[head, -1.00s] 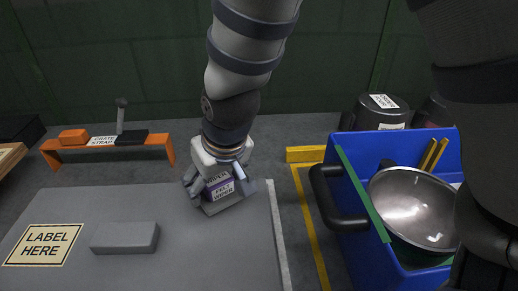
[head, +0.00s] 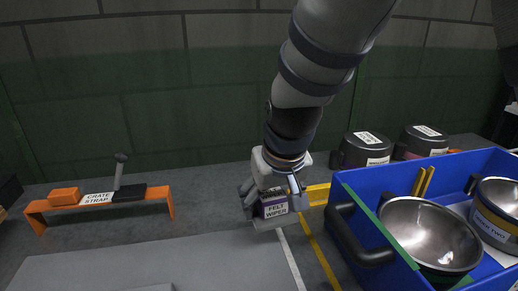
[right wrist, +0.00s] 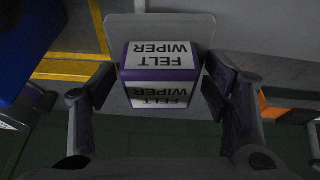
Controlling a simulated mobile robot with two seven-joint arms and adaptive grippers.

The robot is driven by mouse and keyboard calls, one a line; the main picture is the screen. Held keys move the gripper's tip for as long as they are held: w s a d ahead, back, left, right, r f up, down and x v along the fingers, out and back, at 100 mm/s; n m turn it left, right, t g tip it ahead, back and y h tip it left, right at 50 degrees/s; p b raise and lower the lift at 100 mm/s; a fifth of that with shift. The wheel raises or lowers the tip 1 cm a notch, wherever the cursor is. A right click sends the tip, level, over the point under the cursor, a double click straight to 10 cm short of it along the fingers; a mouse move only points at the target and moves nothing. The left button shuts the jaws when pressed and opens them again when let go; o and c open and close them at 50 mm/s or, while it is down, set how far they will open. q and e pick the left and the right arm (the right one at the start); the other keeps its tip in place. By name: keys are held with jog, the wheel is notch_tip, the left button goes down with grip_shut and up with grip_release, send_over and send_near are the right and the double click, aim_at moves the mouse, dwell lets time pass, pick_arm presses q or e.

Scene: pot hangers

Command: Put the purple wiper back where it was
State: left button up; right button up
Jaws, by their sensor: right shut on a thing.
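The purple wiper (head: 273,207), a block with a "FELT WIPER" label and a grey base, is in my right gripper (head: 272,200) near the middle of the head view. It appears at the far right corner of the grey mat, by the white line. In the right wrist view the wiper (right wrist: 160,75) sits between the two fingers of my right gripper (right wrist: 160,95), its label upside down. The gripper is shut on it. I cannot tell whether its base touches the surface below. My left gripper is not in view.
A blue crate (head: 352,200) with a black handle (head: 360,240) and a metal bowl (head: 430,235) stands to the right. Dark lidded pots (head: 365,150) are behind it. An orange bench (head: 160,205) with a "CRATE STRAP" label stands left. The grey mat (head: 130,265) is mostly clear.

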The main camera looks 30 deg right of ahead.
jog(key=shift+m, duration=0.5)
jog(key=r, duration=0.1)
jog(key=d+r, duration=0.1)
jog(key=r, duration=0.1)
jog(key=w+d+r, duration=0.1)
jog(key=shift+w+r, duration=0.1)
jog(key=shift+r, duration=0.05)
jog(key=w+f, duration=0.3)
jog(key=w, duration=0.1)
jog(key=w+f+b, duration=0.1)
jog(key=w+f, duration=0.2)
jog(key=w, duration=0.1)
jog(key=w+f+b, duration=0.1)
jog(key=w+f, duration=0.2)
jog(key=w, duration=0.1)
jog(key=shift+w+d+f, duration=0.25)
jog(key=shift+d+f, duration=0.05)
jog(key=shift+d, duration=0.05)
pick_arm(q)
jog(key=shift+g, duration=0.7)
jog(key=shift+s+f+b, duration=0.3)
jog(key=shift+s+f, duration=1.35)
pick_arm(e)
jog(key=shift+s+x, duration=0.15)
jog(key=shift+x, duration=0.75)
jog(key=shift+s+x, duration=0.15)
jog(key=shift+x, duration=0.7)
jog(key=shift+a+f, duration=0.1)
jog(key=shift+f, duration=0.15)
jog(key=o, duration=1.1)
